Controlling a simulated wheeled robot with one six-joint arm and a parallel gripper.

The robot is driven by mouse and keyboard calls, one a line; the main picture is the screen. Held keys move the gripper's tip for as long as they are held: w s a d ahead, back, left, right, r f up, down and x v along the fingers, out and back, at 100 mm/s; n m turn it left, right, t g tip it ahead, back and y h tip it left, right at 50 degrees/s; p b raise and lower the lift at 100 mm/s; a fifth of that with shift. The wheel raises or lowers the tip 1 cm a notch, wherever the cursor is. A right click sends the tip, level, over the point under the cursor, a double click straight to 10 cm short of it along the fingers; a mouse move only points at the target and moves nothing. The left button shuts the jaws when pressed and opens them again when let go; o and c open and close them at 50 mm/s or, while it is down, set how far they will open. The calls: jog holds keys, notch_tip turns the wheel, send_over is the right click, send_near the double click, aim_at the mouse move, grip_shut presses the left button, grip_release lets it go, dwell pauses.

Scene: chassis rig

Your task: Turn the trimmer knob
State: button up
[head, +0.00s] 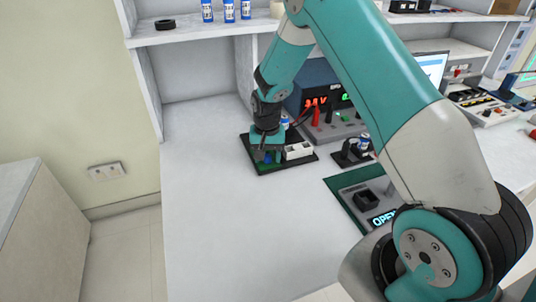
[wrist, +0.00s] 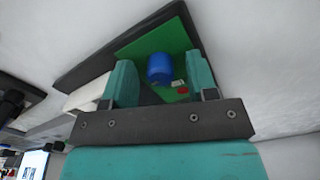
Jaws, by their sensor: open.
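The trimmer knob (wrist: 160,69) is a blue cylinder on a green board (wrist: 150,42), seen in the wrist view between the two teal fingers. My gripper (wrist: 162,80) is open, with one finger on each side of the knob and a visible gap on both sides. In the head view my gripper (head: 267,150) points down over the green board on a black base plate (head: 262,168). A bit of blue shows at the fingertips there, mostly covered by the fingers. A small red part (wrist: 183,90) sits beside the knob on the board.
A white block (head: 298,150) stands on the base plate, right of my gripper. A green station marked OPEN (head: 355,190) lies to the right. The bench (head: 215,200) is clear at left and front.

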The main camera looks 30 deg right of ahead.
aim_at(267, 155)
jog(key=c, duration=0.9)
jog(key=shift+n, duration=1.2)
jog(key=o, duration=0.9)
jog(key=shift+r, duration=0.1)
notch_tip(267, 155, up, 17)
jog(key=shift+r, duration=0.15)
